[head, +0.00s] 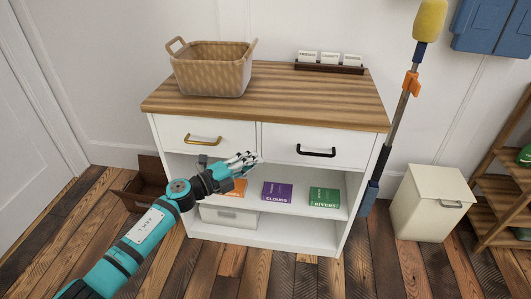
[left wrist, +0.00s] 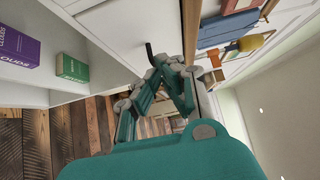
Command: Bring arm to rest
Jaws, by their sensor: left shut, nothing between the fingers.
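My left arm (head: 140,243) comes in from the lower left, stretched toward the white cabinet (head: 256,225). My left gripper (head: 247,158) is shut and empty in front of the cabinet, near the lower edge of the drawer fronts. In the head view it covers part of the orange box (head: 236,187) on the shelf. In the left wrist view the closed fingers (left wrist: 167,72) appear close to the dark handle (left wrist: 149,52); I cannot tell whether they touch it. Both drawers look shut. My right gripper is out of view.
A wicker basket (head: 212,78) and a dark card rack (head: 328,67) stand on the wooden top. Purple (head: 277,192) and green (head: 323,197) boxes sit on the shelf. A cream bin (head: 428,203) and a wooden rack (head: 500,190) stand right. The front floor is clear.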

